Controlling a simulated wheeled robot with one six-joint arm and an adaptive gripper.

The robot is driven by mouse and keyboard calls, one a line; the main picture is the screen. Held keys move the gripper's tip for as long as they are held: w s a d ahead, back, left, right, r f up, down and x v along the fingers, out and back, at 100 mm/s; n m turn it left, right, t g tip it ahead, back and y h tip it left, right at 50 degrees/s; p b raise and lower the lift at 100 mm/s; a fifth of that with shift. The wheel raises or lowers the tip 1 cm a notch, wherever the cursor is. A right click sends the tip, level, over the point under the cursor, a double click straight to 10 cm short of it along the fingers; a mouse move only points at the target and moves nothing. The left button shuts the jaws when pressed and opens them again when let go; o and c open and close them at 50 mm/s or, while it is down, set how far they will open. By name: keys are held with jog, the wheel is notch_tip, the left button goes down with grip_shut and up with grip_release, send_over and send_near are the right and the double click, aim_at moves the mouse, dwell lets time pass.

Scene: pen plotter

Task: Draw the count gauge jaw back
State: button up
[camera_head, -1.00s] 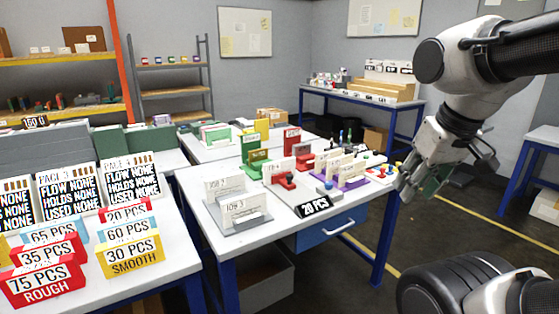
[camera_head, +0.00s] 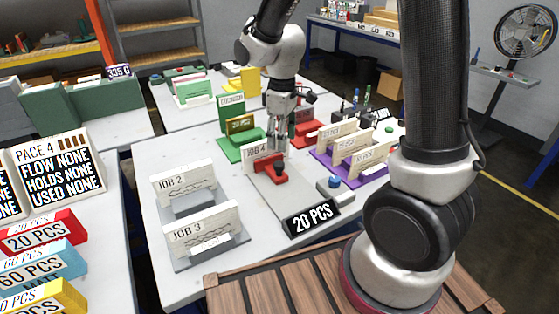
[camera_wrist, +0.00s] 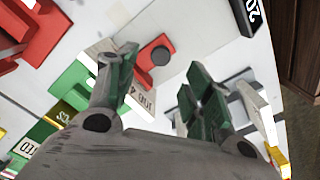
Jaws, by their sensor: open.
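The count gauge is a grey strip (camera_head: 283,196) on the white table, with a black 20 PCS sign (camera_head: 312,218) at its near end. Its red jaw (camera_head: 270,169) sits at the far end, beside a JOB 4 card (camera_head: 255,153). My gripper (camera_head: 278,143) points down just behind the red jaw and card. In the wrist view the open green-padded fingers (camera_wrist: 155,88) have a gap between them. The red jaw (camera_wrist: 153,53) with a dark round knob lies just beyond that gap. I see no grasp on it; exact height above it is unclear.
JOB 2 (camera_head: 184,182) and JOB 3 (camera_head: 205,229) cards stand in grey holders at left. A green holder (camera_head: 232,125) and a red holder (camera_head: 305,130) flank my gripper. Purple card racks (camera_head: 350,160) stand at right. A blue button (camera_head: 334,183) sits beside the strip.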

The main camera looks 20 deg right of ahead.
aim_at(279, 164)
jog(key=f, duration=0.8)
jog(key=shift+w+a+f, duration=0.1)
jog(key=shift+a+f, duration=0.2)
jog(key=shift+f, duration=0.05)
